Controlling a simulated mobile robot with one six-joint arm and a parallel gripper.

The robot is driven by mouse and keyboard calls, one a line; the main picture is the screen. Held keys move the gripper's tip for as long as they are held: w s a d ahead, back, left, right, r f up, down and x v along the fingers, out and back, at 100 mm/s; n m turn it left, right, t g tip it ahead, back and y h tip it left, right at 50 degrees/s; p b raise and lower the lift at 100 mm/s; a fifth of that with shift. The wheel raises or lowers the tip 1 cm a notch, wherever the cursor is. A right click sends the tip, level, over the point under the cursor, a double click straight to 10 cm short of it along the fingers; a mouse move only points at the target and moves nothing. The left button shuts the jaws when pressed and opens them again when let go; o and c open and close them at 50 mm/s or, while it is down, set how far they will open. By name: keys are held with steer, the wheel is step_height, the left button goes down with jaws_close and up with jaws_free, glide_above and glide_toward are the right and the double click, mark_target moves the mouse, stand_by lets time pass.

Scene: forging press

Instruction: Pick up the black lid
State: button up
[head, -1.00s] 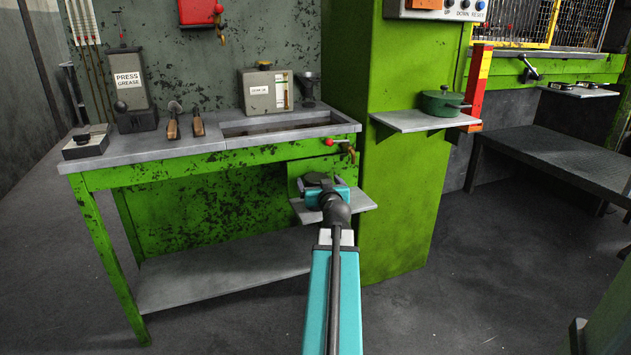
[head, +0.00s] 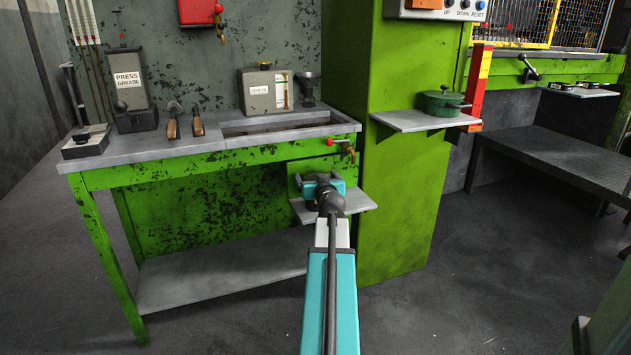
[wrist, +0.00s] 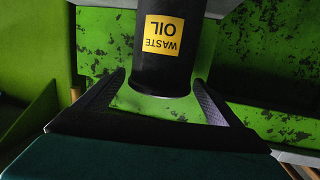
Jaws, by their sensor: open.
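A black can (wrist: 165,45) with a yellow WASTE OIL label shows upside down in the wrist view. Its top end, with a thin pale rim, points toward my gripper. I cannot make out a separate black lid; the can's top face is seen nearly edge-on. My gripper (wrist: 158,80) is open and empty, with one finger on each side of the can's top end; I cannot tell whether they touch it. In the head view my gripper (head: 319,181) is over the small grey shelf (head: 360,202) and hides most of the can.
The green workbench (head: 240,150) rises behind and left of the shelf, with a red-knobbed tap (head: 347,148) above it. A green column (head: 400,220) stands close on the right. A green pot (head: 440,106) sits on a higher shelf.

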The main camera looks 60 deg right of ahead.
steer(key=c, duration=1.1)
steer(key=shift+c, duration=0.2)
steer(key=shift+r, duration=0.15)
steer(key=shift+s+r+p, duration=0.1)
steer(key=shift+r+p, duration=0.8)
steer(key=shift+r, duration=0.9)
steer(key=s+a+b, duration=0.6)
steer(key=s, duration=0.3)
steer(key=shift+r, duration=0.15)
steer(key=b, duration=0.2)
steer(key=shift+s+a+b, duration=0.25)
steer(key=shift+b, duration=0.05)
